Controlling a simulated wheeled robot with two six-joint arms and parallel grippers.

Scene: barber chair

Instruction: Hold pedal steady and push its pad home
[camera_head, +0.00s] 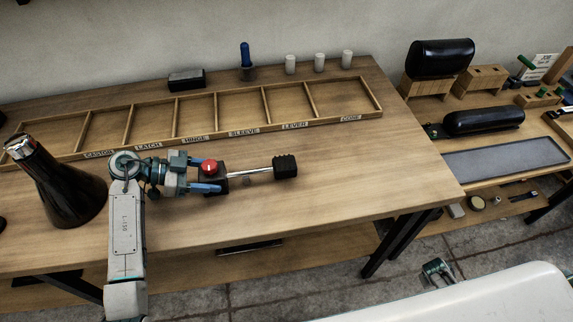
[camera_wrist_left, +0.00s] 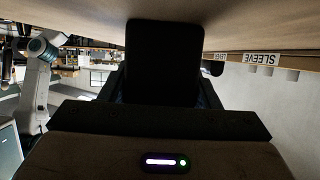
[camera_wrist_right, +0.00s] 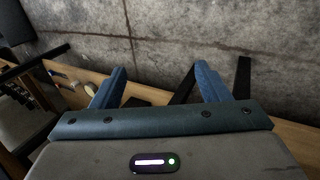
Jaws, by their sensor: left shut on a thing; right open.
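The pedal has a dark block with a red knob (camera_head: 209,166), a thin metal rod (camera_head: 250,172) and a black ribbed pad (camera_head: 285,166) at the rod's right end. It is above or on the wooden bench; I cannot tell which. My left gripper (camera_head: 206,176) is shut on the pedal's block from the left. In the left wrist view a dark block (camera_wrist_left: 163,62) fills the space between the fingers and hides much of them. My right gripper (camera_wrist_right: 158,82) is open and empty in the right wrist view, over the floor, away from the pedal.
A labelled compartment tray (camera_head: 381,108) lies behind the pedal, its compartments seemingly empty. A black bottle-shaped object (camera_head: 62,185) stands left of my arm. A blue-handled item (camera_head: 245,60) and white cylinders (camera_head: 320,62) stand at the back. The bench right of the pad is clear.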

